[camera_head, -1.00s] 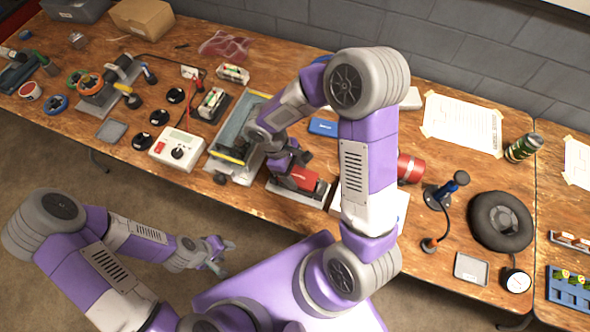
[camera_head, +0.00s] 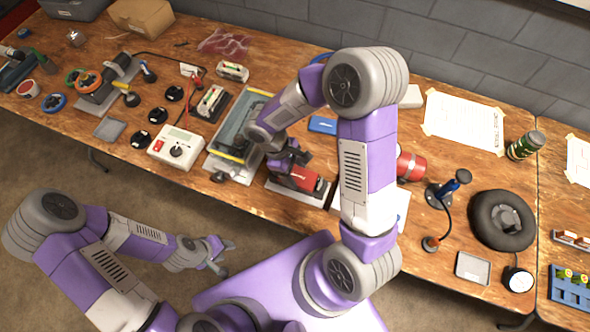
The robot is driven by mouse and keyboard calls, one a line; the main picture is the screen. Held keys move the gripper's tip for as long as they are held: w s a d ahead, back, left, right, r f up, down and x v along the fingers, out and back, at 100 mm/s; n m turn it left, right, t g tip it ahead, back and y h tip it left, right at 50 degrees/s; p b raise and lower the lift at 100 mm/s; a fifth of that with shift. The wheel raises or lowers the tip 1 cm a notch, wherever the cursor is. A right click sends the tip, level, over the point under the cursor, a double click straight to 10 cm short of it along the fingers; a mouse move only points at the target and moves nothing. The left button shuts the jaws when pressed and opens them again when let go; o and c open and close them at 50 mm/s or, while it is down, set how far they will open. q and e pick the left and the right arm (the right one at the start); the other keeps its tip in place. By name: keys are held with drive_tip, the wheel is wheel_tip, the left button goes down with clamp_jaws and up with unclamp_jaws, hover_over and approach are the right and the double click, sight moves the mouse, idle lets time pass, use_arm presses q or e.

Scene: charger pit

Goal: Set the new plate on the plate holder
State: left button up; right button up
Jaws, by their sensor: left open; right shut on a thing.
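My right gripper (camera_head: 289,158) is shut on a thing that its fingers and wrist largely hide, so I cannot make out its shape. It is low over the middle of the bench, at a red and black block (camera_head: 308,184) on a pale flat base (camera_head: 291,193). I cannot tell whether the block is what it grips. A grey-blue tray-like fixture with yellow edges (camera_head: 226,143) lies just left of it, partly behind my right forearm. I cannot surely tell which thing is the new plate or the plate holder. My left gripper (camera_head: 226,254) is open and empty, off the bench's front edge.
A white box with a dial (camera_head: 176,147) and several black pucks stand to the left. A red can (camera_head: 410,166), a blue-topped stand (camera_head: 442,190) and a black ring cushion (camera_head: 501,220) stand to the right. A blue flat box (camera_head: 322,125) lies behind my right gripper.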

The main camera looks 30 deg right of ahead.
drive_tip(key=shift+f+b, duration=0.7)
drive_tip(key=shift+f, duration=0.15)
drive_tip(key=o, duration=1)
drive_tip(key=shift+o, duration=0.8)
drive_tip(key=shift+f, duration=0.15)
drive_tip(key=shift+a, duration=0.1)
drive_tip(key=shift+r, duration=0.45)
drive_tip(key=p+v, duration=0.5)
drive_tip(key=v, duration=0.1)
drive_tip(key=shift+w+r+p, duration=0.1)
drive_tip(key=shift+r+p, duration=0.3)
drive_tip(key=shift+w+a+r+p, duration=0.25)
drive_tip(key=shift+r+p, duration=0.15)
drive_tip(key=shift+r, duration=0.15)
